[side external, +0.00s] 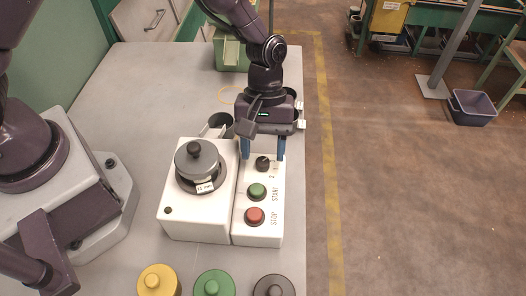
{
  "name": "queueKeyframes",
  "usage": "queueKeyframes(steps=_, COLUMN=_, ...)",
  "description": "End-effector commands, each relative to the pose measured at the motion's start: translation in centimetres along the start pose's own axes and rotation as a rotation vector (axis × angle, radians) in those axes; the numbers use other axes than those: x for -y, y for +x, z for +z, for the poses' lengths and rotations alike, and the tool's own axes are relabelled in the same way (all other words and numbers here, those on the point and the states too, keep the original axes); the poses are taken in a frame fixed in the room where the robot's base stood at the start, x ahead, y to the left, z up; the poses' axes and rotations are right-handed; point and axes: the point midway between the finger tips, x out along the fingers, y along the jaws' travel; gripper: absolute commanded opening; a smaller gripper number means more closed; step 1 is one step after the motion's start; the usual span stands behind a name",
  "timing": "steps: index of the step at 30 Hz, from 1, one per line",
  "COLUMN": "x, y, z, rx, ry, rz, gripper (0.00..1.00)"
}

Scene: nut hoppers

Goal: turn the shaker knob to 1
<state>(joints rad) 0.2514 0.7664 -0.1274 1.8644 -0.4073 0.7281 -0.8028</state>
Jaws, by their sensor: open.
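The shaker knob (263,163) is a small black dial at the far end of the white control panel (240,222). A digit 2 shows beside it; the other markings are too small or covered to read. My gripper (264,156) is above the knob, pointing down. Its two blue fingers are apart, one on each side of the knob, with nothing between them that I can see held. I cannot tell whether the fingers touch the knob or which mark it points to.
On the panel are a green START button (257,191) and a red STOP button (255,215). A white shaker unit (192,222) with a grey lidded pot (197,161) adjoins it. Yellow (158,282), green (214,284) and dark (273,287) lidded jars stand in front. The table's right edge is close.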

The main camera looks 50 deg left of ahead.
Motion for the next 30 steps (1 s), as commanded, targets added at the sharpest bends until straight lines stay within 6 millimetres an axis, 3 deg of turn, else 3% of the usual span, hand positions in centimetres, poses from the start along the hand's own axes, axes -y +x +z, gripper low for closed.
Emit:
queueKeyframes(steps=5, x=0.0, y=1.5, z=0.0, rx=0.0, ry=0.001, rz=0.0, gripper=0.53)
queueKeyframes(steps=14, x=0.0, y=1.7, z=0.0, rx=-0.001, ry=0.001, rz=0.001, gripper=0.53)
queueKeyframes(steps=21, x=0.0, y=1.6, z=0.0, rx=-0.001, ry=0.001, rz=0.001, gripper=0.03)
queueKeyframes(steps=30, x=0.0, y=1.6, z=0.0, rx=-0.001, ry=0.031, rz=-0.012, gripper=0.03)
